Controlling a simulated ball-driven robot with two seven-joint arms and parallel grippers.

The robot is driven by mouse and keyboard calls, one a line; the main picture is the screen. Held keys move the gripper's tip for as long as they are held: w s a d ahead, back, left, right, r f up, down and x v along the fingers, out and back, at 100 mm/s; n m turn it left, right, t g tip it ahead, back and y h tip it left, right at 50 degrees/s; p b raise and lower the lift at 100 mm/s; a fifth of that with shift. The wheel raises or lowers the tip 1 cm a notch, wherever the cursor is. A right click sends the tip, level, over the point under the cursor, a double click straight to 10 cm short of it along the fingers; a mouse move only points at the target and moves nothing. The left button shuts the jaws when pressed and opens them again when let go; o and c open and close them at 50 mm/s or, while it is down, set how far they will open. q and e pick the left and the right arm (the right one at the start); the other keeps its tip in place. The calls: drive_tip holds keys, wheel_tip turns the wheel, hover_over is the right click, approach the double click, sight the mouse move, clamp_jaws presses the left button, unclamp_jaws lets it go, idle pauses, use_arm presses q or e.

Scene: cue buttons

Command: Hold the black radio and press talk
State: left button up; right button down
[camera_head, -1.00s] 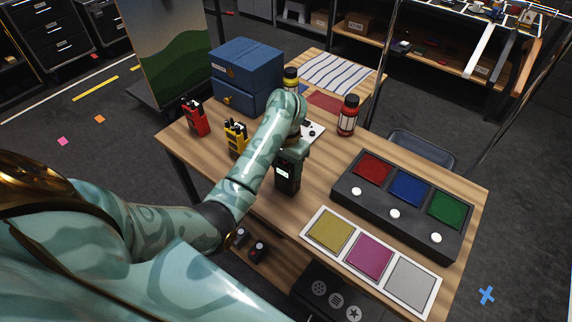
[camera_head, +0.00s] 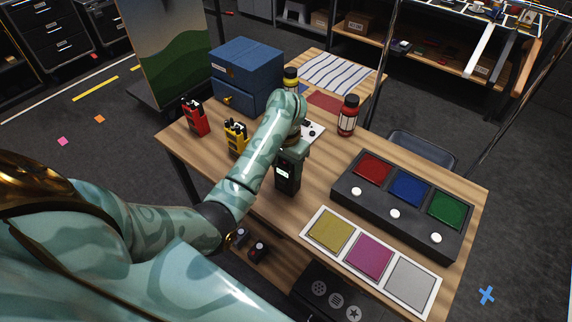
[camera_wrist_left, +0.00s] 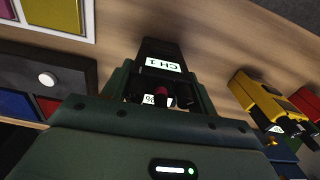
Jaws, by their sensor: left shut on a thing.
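The black radio (camera_head: 287,181) stands roughly upright near the middle of the wooden table, with a small white label on its face. My left gripper (camera_head: 291,158) reaches it from above and is shut on it. In the left wrist view the radio (camera_wrist_left: 160,48) sits between the two dark fingers of the gripper (camera_wrist_left: 160,88), its label reading CH 1. A small dark red knob shows between the fingers. The talk button cannot be made out. I cannot tell whether the radio's base touches the table. My right gripper is in neither view.
A yellow radio (camera_head: 236,139) and a red radio (camera_head: 195,118) stand to the left. A dark button box (camera_head: 378,220) and a board of coloured squares (camera_head: 350,254) lie to the right. A red bottle (camera_head: 348,117) and blue drawers (camera_head: 236,92) stand behind.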

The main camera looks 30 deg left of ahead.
use_arm(q)
drive_tip(key=o, duration=1.2)
drive_tip(key=shift+c, duration=0.2)
drive_tip(key=shift+r, duration=0.15)
wheel_tip(320, 180, up, 16)
drive_tip(key=p, duration=0.9)
